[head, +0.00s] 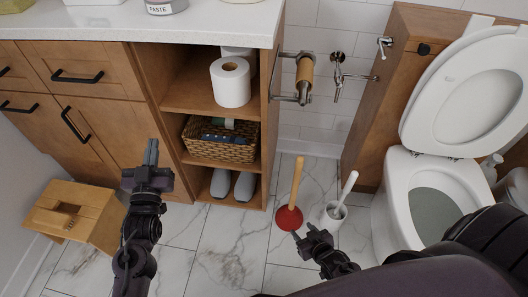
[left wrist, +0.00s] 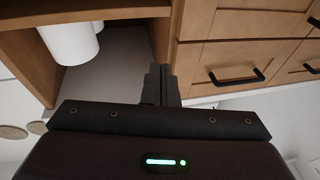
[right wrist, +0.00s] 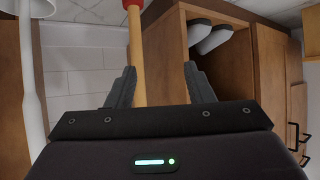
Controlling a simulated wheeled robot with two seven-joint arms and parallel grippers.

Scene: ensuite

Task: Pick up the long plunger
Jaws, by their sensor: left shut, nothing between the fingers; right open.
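The long plunger has a wooden handle (head: 297,180) and a red cup (head: 289,218). It stands on the tiled floor, handle up and slightly tilted. In the right wrist view its handle (right wrist: 137,60) appears between my fingers, close to the left one, with a bit of the red cup at the top edge. My right gripper (head: 308,234) is open and empty, just in front of the cup in the head view; I cannot tell the exact gap. My left gripper (head: 151,152) is shut and empty in front of the cabinet, and also shows in the left wrist view (left wrist: 162,85).
A white toilet brush in its holder (head: 333,215) stands just right of the plunger. The toilet (head: 410,185) is further right. The wooden cabinet (head: 120,125) with open shelves is behind and left. A wooden stool (head: 85,210) stands at the left. Floor between stool and plunger is clear.

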